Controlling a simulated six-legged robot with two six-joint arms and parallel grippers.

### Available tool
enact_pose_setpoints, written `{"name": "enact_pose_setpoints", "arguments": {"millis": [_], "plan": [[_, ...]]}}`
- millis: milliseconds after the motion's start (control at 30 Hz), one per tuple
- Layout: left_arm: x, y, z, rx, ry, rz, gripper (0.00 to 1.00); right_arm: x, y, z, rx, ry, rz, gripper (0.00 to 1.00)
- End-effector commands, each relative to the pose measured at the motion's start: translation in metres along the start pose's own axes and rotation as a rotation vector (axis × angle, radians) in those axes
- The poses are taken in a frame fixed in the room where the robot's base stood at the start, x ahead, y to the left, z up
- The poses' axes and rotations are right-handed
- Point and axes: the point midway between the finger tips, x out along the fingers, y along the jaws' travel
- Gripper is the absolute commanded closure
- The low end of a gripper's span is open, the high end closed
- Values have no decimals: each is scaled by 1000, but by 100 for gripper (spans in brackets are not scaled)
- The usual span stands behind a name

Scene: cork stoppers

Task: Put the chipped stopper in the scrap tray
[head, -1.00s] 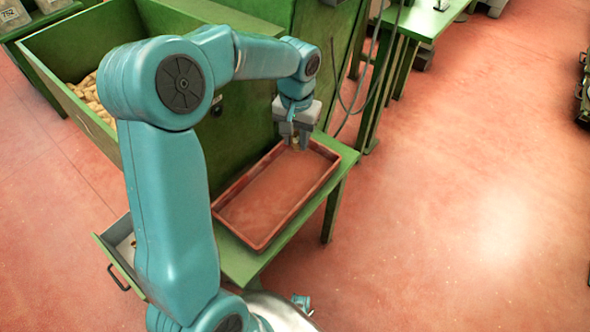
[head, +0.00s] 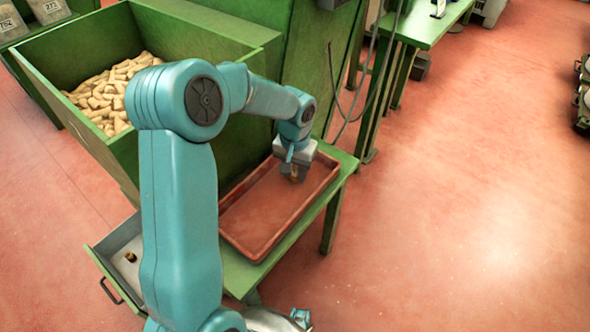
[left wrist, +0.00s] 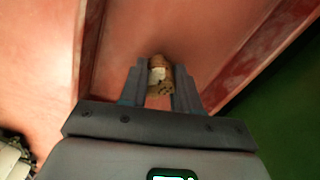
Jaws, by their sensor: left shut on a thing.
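My left gripper (head: 293,177) is shut on a brown cork stopper (left wrist: 160,70), pointing down inside the outline of the reddish-brown scrap tray (head: 262,207). In the left wrist view the stopper is between the two fingers (left wrist: 159,88). It has a pale patch and dark specks on its side; I cannot tell if the patch is the chip. The tray floor shows behind it, with tray walls to either side. I cannot tell whether the stopper touches the floor. The rest of the tray looks empty. My right gripper is not in view.
A green bin (head: 65,120) full of cork stoppers (head: 110,92) stands behind my left arm. The tray lies on a green bench (head: 237,275). An open drawer (head: 100,250) at lower left holds a small brown piece (head: 130,257).

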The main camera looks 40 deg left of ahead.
Motion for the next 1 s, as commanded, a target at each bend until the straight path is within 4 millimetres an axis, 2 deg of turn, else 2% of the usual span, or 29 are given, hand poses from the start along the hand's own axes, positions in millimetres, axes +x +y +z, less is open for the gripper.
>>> {"name": "enact_pose_setpoints", "arguments": {"millis": [33,67,100,133,367,500,567,900,1000], "plan": [[3,0,0,0,0,0,96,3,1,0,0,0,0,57],[2,0,0,0,0,0,59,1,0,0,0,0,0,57],[2,0,0,0,0,0,46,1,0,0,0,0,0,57],[2,0,0,0,0,0,43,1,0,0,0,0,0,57],[1,0,0,0,0,0,43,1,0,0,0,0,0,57],[-8,0,0,0,1,0,43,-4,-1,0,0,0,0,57],[-18,0,-1,0,4,0,43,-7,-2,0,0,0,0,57],[-96,0,-1,0,4,1,43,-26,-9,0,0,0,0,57],[-110,0,-1,1,2,0,43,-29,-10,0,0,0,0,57]]}}
